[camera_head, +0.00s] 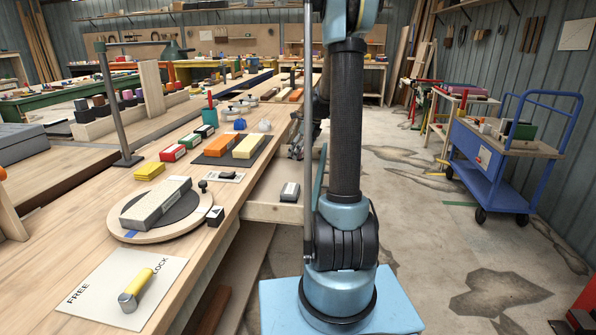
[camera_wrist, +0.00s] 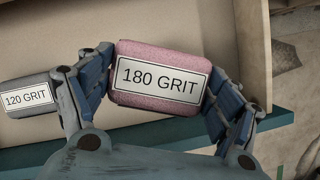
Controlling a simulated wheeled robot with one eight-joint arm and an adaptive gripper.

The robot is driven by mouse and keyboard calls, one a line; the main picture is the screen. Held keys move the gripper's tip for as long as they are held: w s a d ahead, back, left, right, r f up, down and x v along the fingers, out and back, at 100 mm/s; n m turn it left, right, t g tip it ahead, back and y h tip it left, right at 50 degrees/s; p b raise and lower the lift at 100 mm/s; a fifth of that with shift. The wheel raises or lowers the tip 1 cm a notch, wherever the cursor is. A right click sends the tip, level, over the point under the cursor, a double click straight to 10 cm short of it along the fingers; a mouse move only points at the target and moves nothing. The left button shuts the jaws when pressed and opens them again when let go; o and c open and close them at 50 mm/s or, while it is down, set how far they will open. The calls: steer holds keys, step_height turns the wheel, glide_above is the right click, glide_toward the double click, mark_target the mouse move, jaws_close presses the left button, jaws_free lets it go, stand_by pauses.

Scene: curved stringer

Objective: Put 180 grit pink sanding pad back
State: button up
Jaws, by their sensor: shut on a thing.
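The pink sanding pad (camera_wrist: 158,76), labelled 180 GRIT, is held between the two blue-grey fingers of my gripper (camera_wrist: 160,92) in the wrist view. Its label faces the camera. In the head view my arm largely hides the gripper, and I cannot make out the pink pad.
The workbench (camera_head: 70,225) holds a round turntable (camera_head: 207,200) with a grey block, a white sheet (camera_head: 90,285) with a yellow-handled tool, and several coloured boxes. A blue cart (camera_head: 480,160) stands at the right. Floor between is mostly clear.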

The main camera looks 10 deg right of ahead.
mark_target(297, 172)
steer(key=shift+a+f, duration=0.2)
steer(key=shift+f, duration=3.75)
steer(key=o, duration=1)
steer(key=shift+f, duration=0.1)
steer(key=shift+c, duration=0.2)
